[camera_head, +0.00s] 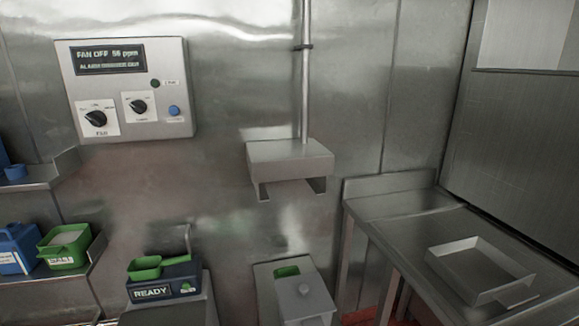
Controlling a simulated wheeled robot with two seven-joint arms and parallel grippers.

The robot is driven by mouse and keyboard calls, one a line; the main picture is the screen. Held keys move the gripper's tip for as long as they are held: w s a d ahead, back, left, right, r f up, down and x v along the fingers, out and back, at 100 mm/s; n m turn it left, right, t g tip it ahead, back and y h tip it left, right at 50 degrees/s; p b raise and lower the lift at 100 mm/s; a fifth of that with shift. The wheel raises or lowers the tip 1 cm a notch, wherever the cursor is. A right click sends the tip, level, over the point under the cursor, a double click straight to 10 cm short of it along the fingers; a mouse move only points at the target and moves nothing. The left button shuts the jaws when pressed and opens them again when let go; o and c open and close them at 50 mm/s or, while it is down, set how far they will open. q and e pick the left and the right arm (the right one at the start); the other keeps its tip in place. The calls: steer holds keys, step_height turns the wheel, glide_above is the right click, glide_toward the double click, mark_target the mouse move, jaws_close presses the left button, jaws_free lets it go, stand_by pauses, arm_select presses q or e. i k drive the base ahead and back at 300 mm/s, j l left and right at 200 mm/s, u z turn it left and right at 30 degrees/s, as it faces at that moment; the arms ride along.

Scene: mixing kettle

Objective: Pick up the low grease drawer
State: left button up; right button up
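A shallow, open metal tray (480,268) sits on the steel counter at the right. It looks like a drawer and appears empty, but I cannot tell for certain that it is the low grease drawer. A metal box-like bracket (290,160) is fixed on the wall in the middle, under a vertical pipe, with an open gap below it. Neither of my grippers shows in the head view, so their distance to the tray is not visible.
The steel counter (405,222) has a raised back edge. A control panel (127,88) hangs on the wall at upper left. Green and blue containers (66,250) stand on a left shelf. A "READY" unit (165,277) and a grey bin (293,292) stand low in front.

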mark_target(481, 274)
steer(key=z, duration=1.35)
